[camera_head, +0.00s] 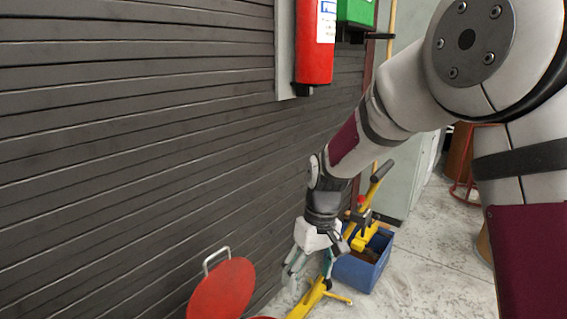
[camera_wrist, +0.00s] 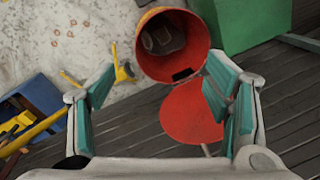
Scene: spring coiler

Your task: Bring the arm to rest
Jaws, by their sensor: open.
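My arm reaches down from the upper right in the head view, with my gripper (camera_head: 311,272) hanging low near the slatted dark wall (camera_head: 130,130). My gripper is open and empty. In the wrist view its two teal-padded fingers (camera_wrist: 160,95) stand wide apart, with nothing held between them. Beyond them show an open red bin (camera_wrist: 174,43) with a dark object inside and a round red lid (camera_wrist: 192,112).
A blue crate (camera_head: 362,272) and a yellow wheeled tool (camera_head: 308,303) stand on the floor close to my gripper. The red lid (camera_head: 222,290) is lower left. A red cylinder (camera_head: 315,45) and green box (camera_head: 356,12) hang above.

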